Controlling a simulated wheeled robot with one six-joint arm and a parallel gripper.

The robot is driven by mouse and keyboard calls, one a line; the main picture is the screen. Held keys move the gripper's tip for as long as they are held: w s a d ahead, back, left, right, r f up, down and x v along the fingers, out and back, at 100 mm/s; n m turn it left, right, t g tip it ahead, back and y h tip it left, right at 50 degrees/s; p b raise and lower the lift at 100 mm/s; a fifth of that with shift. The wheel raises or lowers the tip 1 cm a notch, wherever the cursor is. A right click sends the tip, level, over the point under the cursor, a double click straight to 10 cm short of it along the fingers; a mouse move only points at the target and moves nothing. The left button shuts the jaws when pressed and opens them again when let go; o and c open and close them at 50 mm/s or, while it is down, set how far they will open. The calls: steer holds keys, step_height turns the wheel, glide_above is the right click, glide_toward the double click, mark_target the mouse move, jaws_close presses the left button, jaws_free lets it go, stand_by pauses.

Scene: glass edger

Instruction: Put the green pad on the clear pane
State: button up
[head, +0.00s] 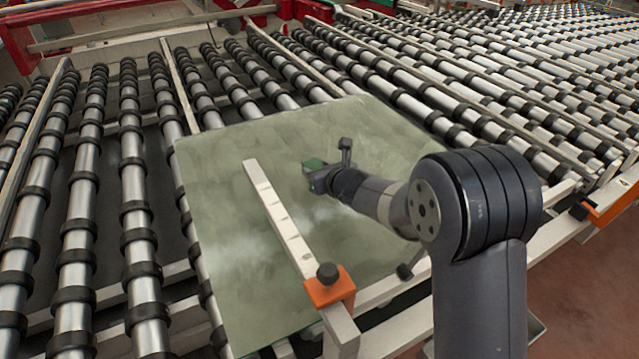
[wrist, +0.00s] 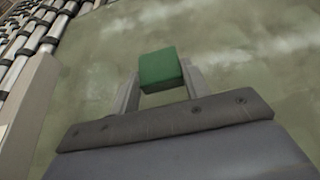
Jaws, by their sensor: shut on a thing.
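The clear pane (head: 225,185) is a large greenish glass sheet lying on the rollers in the head view. It fills most of the wrist view too (wrist: 105,60). The green pad (wrist: 160,68) is a small green block between my gripper's two fingers (wrist: 160,85). In the head view the pad (head: 314,164) shows as a small green patch at the tip of my gripper (head: 318,176), over the middle of the pane. My gripper is shut on the pad. I cannot tell whether the pad's underside touches the glass.
A pale marked bar (head: 272,205) with an orange clamp (head: 330,287) crosses the pane left of my gripper. It also stands at the left in the wrist view (wrist: 25,105). Rows of black-ringed rollers (head: 130,190) surround the pane. The glass around the pad is clear.

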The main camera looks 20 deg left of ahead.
steer(key=shift+f, duration=1.9)
steer(key=shift+f+b, duration=0.15)
steer(key=shift+b, duration=0.2)
steer(key=o, duration=1)
steer(key=shift+c, duration=0.2)
steer(key=shift+r, duration=0.2)
steer(key=b+v, duration=0.2)
steer(key=v, duration=1)
steer(key=shift+d, duration=0.1)
steer(key=shift+w, duration=0.1)
